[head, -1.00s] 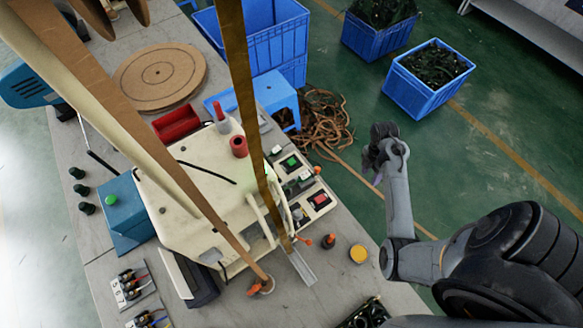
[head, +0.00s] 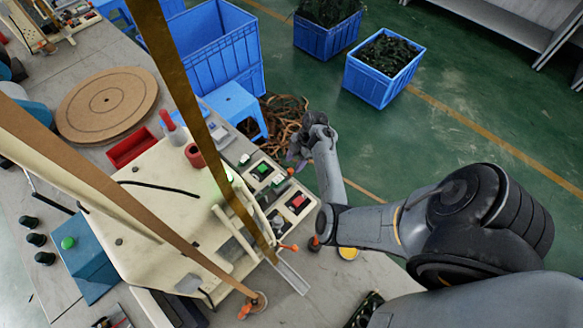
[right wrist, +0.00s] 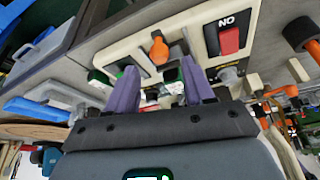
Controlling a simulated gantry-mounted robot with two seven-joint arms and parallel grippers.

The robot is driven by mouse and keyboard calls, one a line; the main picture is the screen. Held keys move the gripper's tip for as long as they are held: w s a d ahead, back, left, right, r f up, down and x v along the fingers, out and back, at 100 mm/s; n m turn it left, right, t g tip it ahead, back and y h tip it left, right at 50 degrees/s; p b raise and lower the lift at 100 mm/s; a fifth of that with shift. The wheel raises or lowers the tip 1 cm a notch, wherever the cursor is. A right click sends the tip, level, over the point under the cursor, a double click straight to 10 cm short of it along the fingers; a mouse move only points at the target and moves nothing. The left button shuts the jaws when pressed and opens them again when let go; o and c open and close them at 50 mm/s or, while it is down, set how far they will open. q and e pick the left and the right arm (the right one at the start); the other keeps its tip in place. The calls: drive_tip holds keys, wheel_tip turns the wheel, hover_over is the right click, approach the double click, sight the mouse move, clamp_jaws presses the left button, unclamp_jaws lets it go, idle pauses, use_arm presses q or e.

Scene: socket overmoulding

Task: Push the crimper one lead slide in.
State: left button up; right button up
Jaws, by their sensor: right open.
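The cream crimping machine (head: 175,215) stands on the grey bench, with brown strips crossing in front of it. A pale metal channel (head: 290,276) sticks out from its front right corner. I take this for the lead slide, but cannot be sure. My right gripper (head: 297,157) is beyond the bench's right edge, near the button panel (head: 280,190). In the right wrist view its two purple fingers (right wrist: 160,92) are apart with nothing held between them, facing the panel with its red NO button (right wrist: 229,40). My left gripper is out of view.
Orange-tipped levers (head: 292,247) stand by the channel. Blue crates (head: 381,70) and a blue stool (head: 232,108) stand on the green floor. A brown disc (head: 107,104) lies on the bench.

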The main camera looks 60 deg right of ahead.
sight(291, 170)
drive_tip(key=shift+x, duration=1.95)
clamp_jaws()
